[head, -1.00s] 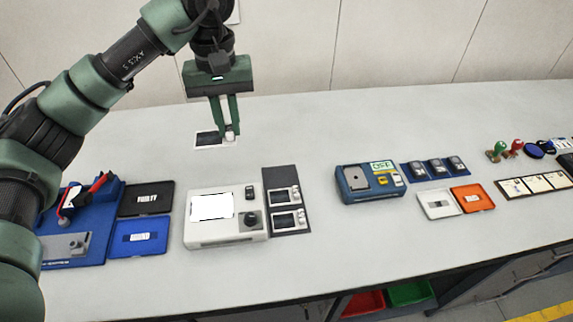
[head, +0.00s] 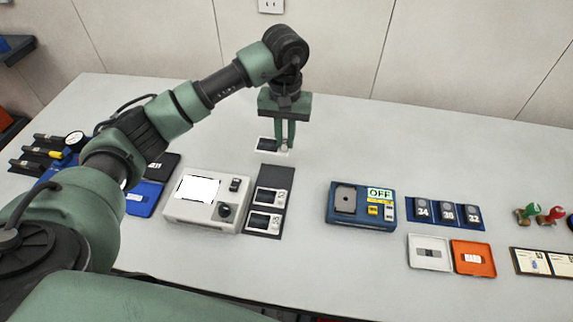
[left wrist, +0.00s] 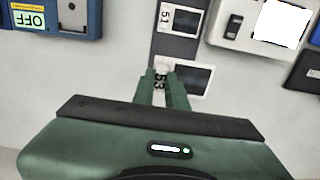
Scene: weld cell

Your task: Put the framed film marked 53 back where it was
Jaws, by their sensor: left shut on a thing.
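The framed film marked 53 (head: 267,145) has a white frame and a dark picture. My left gripper (head: 285,147) is shut on its label end, above the table just behind the dark mat (head: 274,173). In the left wrist view the film (left wrist: 195,80) sticks out to the right of the fingertips (left wrist: 163,76), and its 53 shows between them. The mat (left wrist: 177,46) has a bare stretch at its far end. Two other framed films, a middle one (head: 268,197) and a near one (head: 262,222), lie on it. The middle one reads 51 (left wrist: 181,18). My right gripper is not in view.
A white light box (head: 207,203) stands left of the mat. A blue device with an OFF sign (head: 360,204) stands to its right. Blue holders (head: 447,213), a white tray (head: 429,252) and an orange tray (head: 473,257) lie further right. The back of the table is clear.

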